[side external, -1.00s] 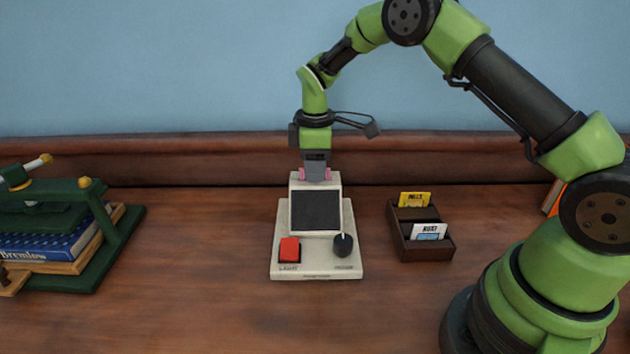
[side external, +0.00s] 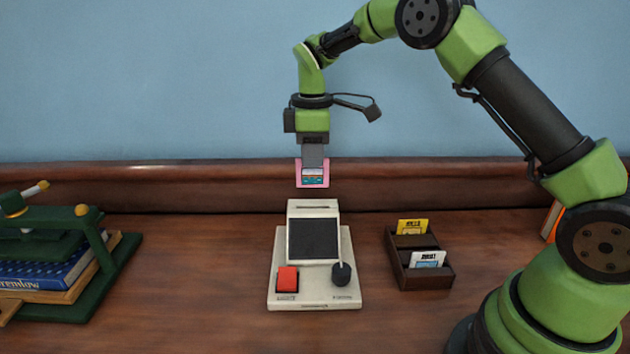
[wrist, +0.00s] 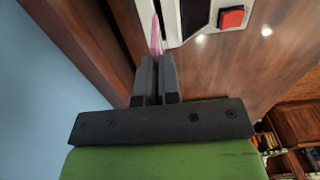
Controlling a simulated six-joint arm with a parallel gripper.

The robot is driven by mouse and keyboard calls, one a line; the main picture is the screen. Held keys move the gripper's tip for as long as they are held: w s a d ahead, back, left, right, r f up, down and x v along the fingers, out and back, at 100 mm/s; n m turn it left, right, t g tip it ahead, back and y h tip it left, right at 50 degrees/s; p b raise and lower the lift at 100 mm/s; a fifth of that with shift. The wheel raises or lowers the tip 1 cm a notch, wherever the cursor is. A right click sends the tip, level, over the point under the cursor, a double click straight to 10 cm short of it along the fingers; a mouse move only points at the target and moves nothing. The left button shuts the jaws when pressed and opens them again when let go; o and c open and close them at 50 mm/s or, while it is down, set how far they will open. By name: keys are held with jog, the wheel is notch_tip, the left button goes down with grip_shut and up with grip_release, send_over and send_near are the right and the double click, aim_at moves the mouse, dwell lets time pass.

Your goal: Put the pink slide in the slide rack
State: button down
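The pink slide (side external: 313,182) has a pink frame and a small blue picture, and hangs upright in the air above the slide viewer. My gripper (side external: 313,166) is shut on its upper part. In the wrist view the slide (wrist: 156,38) shows edge-on between my gripper's fingers (wrist: 156,62). The slide rack (side external: 423,277) is a dark brown stepped box to the right of the viewer. It holds a yellow slide (side external: 412,227) at the back and a white and blue slide (side external: 427,260) in front.
The cream slide viewer (side external: 276,243) has a slot on top, a dark screen, a red switch (side external: 287,279) and a black knob (side external: 341,273). A green book press (side external: 104,266) with a blue book stands at the left. The wood between viewer and rack is clear.

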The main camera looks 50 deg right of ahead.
jog(key=shift+r, duration=0.85)
jog(key=shift+s+d, duration=0.15)
jog(key=shift+d, duration=0.1)
jog(key=s+d+f, duration=0.2)
jog(key=s+d, duration=0.5)
jog(key=s, duration=0.2)
send_near(422, 232)
jog(key=s+a+r, duration=0.1)
jog(key=a+r, duration=0.3)
jog(key=a, duration=0.1)
jog(key=f, duration=1)
jog(key=shift+s+d, duration=0.2)
jog(key=shift+s, duration=0.05)
jog(key=shift+f, duration=0.1)
jog(key=c, duration=1.3)
grip_release()
jog(key=shift+c, duration=0.2)
